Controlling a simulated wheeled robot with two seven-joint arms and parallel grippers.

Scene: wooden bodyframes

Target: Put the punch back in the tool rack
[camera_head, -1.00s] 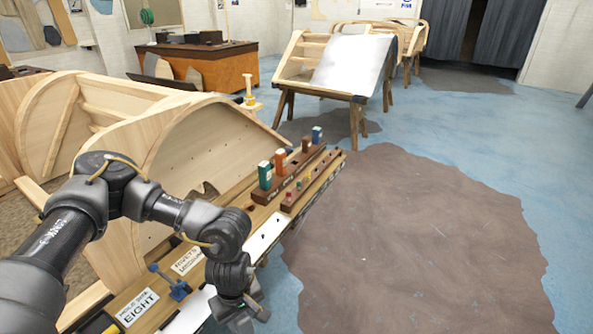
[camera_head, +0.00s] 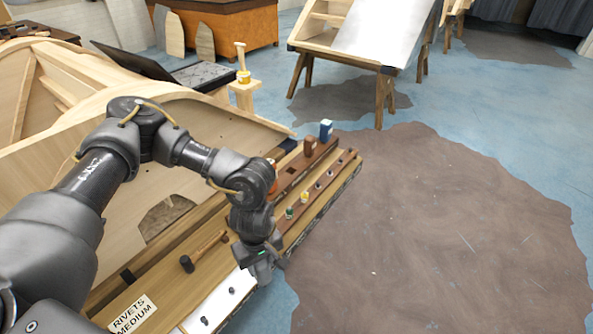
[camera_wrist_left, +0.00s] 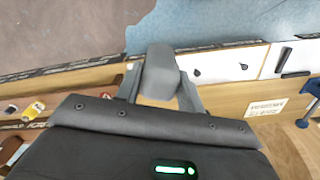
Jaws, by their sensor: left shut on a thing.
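A dark reddish-brown wooden rack (camera_head: 302,163) stands on the bench right of centre in the head view, with blue (camera_head: 326,130), brown (camera_head: 310,146) and orange handles in it. A dark square opening shows in its top. A lower strip (camera_head: 325,178) in front holds several small coloured pieces. My left gripper (camera_head: 262,272) points down over the bench's front edge, just short of the strip's near end. In the left wrist view its fingers (camera_wrist_left: 160,90) are around a grey, rounded piece (camera_wrist_left: 160,70), apparently the punch. Its lower part is hidden. The right gripper is out of view.
A mallet (camera_head: 205,250) lies on the bench (camera_head: 185,275). A white plate (camera_head: 222,297) with small dark pegs is at the front edge, beside a rivets label (camera_head: 132,313). The curved wooden bodyframe (camera_head: 225,130) stands behind. Floor to the right is clear.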

